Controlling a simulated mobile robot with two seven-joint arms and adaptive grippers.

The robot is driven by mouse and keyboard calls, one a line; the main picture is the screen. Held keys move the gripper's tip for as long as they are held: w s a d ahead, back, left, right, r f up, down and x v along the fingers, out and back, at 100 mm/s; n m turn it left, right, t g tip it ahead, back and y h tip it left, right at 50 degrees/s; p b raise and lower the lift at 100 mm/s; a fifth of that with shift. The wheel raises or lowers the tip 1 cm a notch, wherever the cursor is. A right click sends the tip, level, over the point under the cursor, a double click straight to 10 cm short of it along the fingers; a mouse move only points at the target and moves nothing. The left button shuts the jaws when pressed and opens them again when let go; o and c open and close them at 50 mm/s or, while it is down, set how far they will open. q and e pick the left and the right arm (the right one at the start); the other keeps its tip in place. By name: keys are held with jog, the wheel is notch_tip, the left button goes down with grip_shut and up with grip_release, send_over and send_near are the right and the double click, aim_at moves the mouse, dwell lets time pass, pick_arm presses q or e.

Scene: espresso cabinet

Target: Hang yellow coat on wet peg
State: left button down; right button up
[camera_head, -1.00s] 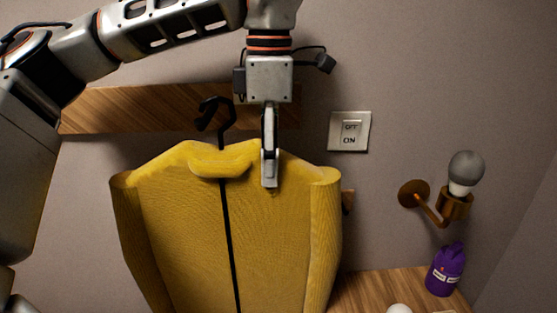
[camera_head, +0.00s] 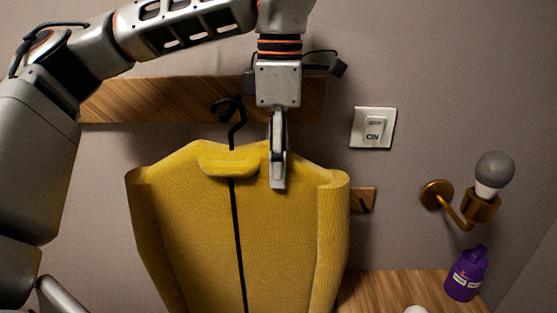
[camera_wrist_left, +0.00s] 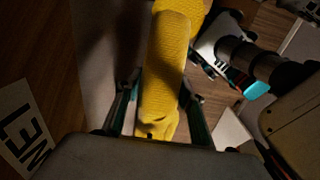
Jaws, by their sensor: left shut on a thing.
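The yellow coat (camera_head: 190,230) hangs upright on a black hanger whose hook (camera_head: 228,108) shows in front of a wooden board. I cannot tell whether the hook touches a peg. My left gripper (camera_head: 278,185) is shut on the coat near the collar, right of the hanger hook. In the left wrist view the coat (camera_wrist_left: 168,60) lies between the fingers (camera_wrist_left: 160,115). A white label with "WET" lettering (camera_wrist_left: 25,130) shows at the lower left there. What seems to be part of my right arm shows at upper right in that view, its jaws unclear.
The wooden board (camera_head: 170,100) runs along the wall. A small wooden block with a dark hook (camera_head: 362,200) is partly behind the coat's right edge. A switch (camera_head: 373,128), brass lamp (camera_head: 485,190) and purple bottle (camera_head: 466,275) are right, above a wooden top (camera_head: 390,288).

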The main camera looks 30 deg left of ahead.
pick_arm(q)
jog(key=c, duration=1.3)
grip_release()
jog(key=shift+o, duration=0.5)
notch_tip(320, 180, up, 12)
jog(key=shift+r, duration=0.1)
